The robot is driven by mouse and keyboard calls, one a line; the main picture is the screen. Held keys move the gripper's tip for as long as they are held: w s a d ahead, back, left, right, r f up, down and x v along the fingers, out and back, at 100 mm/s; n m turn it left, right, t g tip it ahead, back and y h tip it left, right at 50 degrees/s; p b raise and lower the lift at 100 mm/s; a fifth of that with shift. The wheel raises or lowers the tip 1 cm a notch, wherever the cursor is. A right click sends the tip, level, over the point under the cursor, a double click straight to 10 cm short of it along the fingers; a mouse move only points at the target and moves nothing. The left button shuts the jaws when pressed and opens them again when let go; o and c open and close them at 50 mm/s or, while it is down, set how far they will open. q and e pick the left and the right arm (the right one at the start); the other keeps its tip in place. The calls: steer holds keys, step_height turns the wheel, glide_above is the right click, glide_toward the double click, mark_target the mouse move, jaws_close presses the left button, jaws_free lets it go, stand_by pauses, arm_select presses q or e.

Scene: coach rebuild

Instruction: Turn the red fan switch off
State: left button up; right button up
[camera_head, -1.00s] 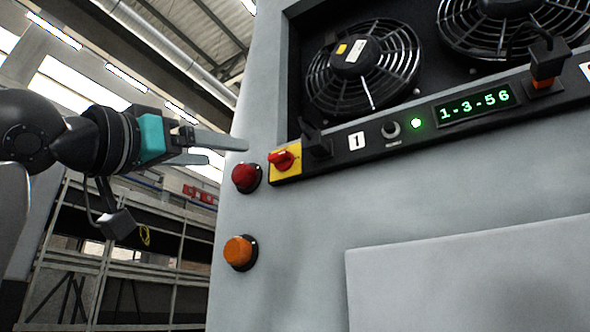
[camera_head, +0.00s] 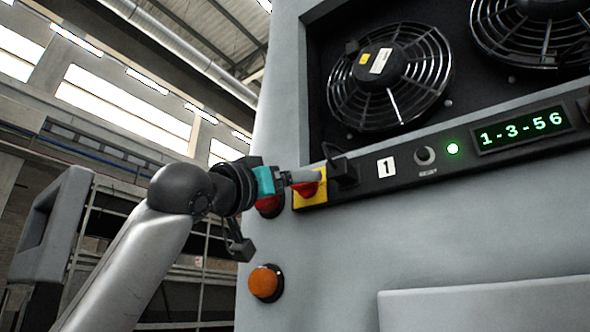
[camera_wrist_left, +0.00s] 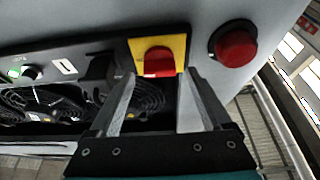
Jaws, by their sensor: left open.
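The red fan switch (camera_head: 306,188) is a red knob on a yellow plate (camera_head: 318,196) at the left end of the black control strip. My left gripper (camera_head: 308,177) is at the switch in the head view and partly covers it. In the left wrist view the red knob (camera_wrist_left: 159,61) lies just past the tips of my left gripper (camera_wrist_left: 160,76). The fingers are open, one on each side of the knob's line. I cannot tell whether they touch it. My right gripper is not in view.
A red round lamp (camera_wrist_left: 235,47) sits beside the switch, and an orange one (camera_head: 265,283) is below. A black lever (camera_head: 342,168) stands close right of the switch. Caged fans (camera_head: 390,75) are above. The strip also carries a display (camera_head: 521,131) and green light (camera_head: 452,148).

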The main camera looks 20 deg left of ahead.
arm_select(q)
steer(key=shift+w+d+r, duration=0.2)
steer(key=shift+w, duration=0.3)
jaws_close()
stand_by(0.4)
